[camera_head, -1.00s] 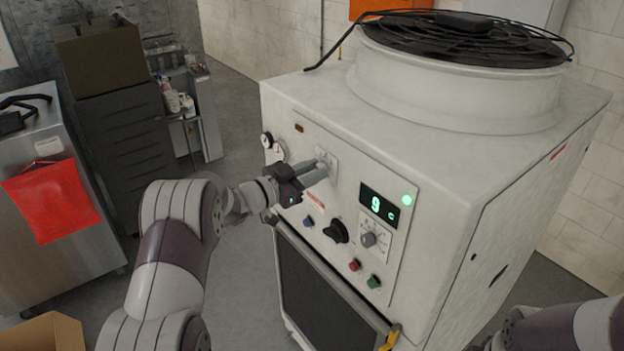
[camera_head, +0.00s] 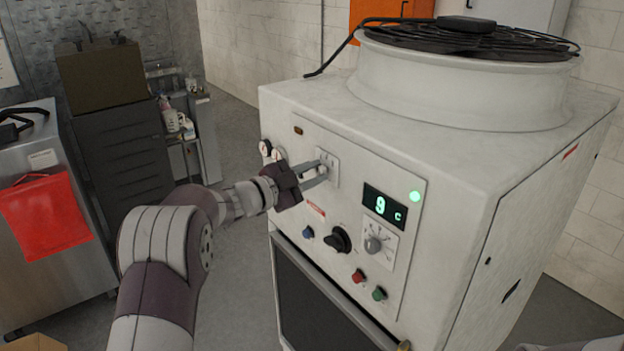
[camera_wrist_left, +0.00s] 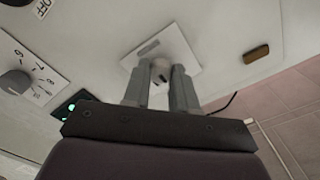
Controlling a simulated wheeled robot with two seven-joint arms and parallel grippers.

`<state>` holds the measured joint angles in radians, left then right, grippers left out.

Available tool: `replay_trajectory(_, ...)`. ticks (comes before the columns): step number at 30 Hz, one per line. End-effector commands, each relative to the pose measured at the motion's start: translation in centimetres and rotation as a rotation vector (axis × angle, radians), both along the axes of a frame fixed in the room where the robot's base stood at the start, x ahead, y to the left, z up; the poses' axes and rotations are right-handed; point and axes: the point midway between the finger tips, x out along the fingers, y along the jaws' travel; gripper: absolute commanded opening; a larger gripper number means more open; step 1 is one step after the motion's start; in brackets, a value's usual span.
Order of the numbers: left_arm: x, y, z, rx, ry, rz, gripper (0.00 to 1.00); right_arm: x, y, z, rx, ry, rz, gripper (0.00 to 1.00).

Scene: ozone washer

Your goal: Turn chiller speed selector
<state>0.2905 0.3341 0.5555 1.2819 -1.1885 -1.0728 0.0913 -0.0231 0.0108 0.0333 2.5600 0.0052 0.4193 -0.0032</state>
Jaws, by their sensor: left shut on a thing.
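The white chiller (camera_head: 460,180) fills the middle and right of the head view. A small light-coloured selector knob (camera_wrist_left: 160,74) sits on a square white plate (camera_wrist_left: 172,47) on its front panel; the plate also shows at the panel's upper left in the head view (camera_head: 331,163). My left gripper (camera_head: 322,170) reaches this plate from the left. In the left wrist view the gripper's fingers (camera_wrist_left: 158,88) stand on both sides of the knob and are shut on it. In the head view the fingers partly hide the knob. My right gripper is out of view.
Lower on the panel are a black rotary switch (camera_head: 340,240), a grey dial (camera_head: 374,244), and red (camera_head: 358,276) and green (camera_head: 379,293) buttons. A green display (camera_head: 385,207) reads 9 C. A steel cabinet with a red cloth (camera_head: 46,216) stands at left.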

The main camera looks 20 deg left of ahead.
Motion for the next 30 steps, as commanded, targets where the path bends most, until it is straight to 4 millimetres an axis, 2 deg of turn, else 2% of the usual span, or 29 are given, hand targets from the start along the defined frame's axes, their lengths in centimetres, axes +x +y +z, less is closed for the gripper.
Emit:
replay_trajectory(12,0.0,0.0,-0.1,0.006,-0.001,0.0,0.0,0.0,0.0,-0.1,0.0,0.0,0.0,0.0)
replay_trajectory(13,0.0,0.0,-0.1,0.006,-0.001,0.0,0.33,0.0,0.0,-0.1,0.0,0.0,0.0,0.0)
replay_trajectory(15,0.0,0.0,-0.1,0.005,-0.001,-0.001,0.52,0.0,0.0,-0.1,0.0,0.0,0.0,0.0)
replay_trajectory(25,-0.3,0.3,-0.1,0.004,-0.003,0.001,0.52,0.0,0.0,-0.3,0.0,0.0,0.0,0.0)
replay_trajectory(30,-3.1,2.6,-0.3,0.005,-0.004,0.004,0.52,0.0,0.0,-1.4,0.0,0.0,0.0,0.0)
